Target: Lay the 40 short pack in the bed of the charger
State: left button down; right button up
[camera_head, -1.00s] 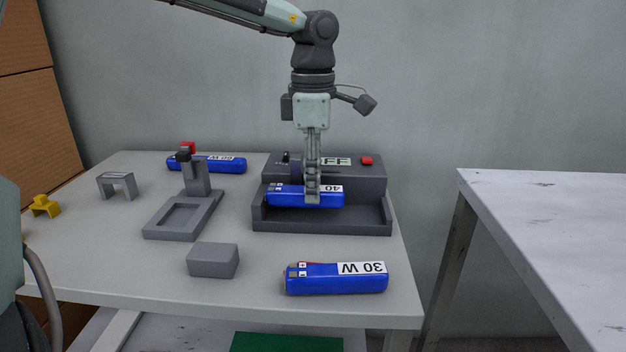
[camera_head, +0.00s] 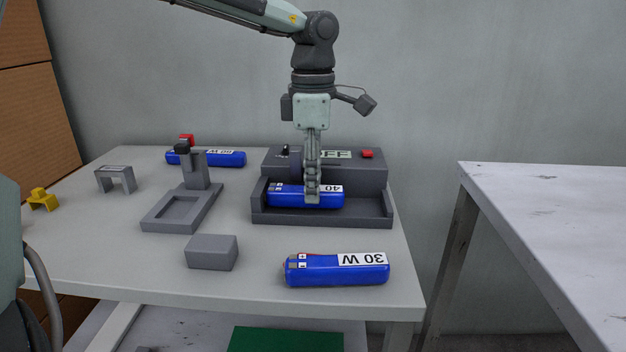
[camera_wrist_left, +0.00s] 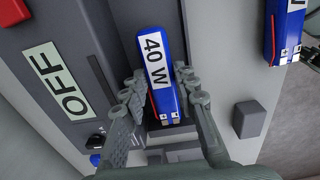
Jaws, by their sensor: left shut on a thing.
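The blue 40 pack (camera_head: 290,197) with a white label is at the left part of the charger's bed, lying level. The charger (camera_head: 325,217) is a dark grey box with a walled bed in front and an OFF panel behind. My left gripper (camera_head: 312,196) points down and is shut on the 40 pack. In the left wrist view the 40 W pack (camera_wrist_left: 158,75) lies between the two fingers (camera_wrist_left: 165,110). Whether its underside touches the bed floor cannot be told. My right gripper is not in view.
A 30 W pack (camera_head: 337,270) lies at the table's front. A 60 W pack (camera_head: 220,158) lies at the back. A grey block (camera_head: 212,252), a grey stand (camera_head: 180,213), a grey bracket (camera_head: 116,179) and a yellow piece (camera_head: 42,200) are left of the charger. A second table (camera_head: 560,220) is at right.

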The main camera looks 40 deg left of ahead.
pick_arm(q)
jog(key=shift+f+b, duration=0.3)
jog(key=shift+f, duration=0.1)
jog(key=c, duration=1.1)
grip_release()
jog(key=shift+r, duration=0.1)
notch_tip(320, 180, up, 12)
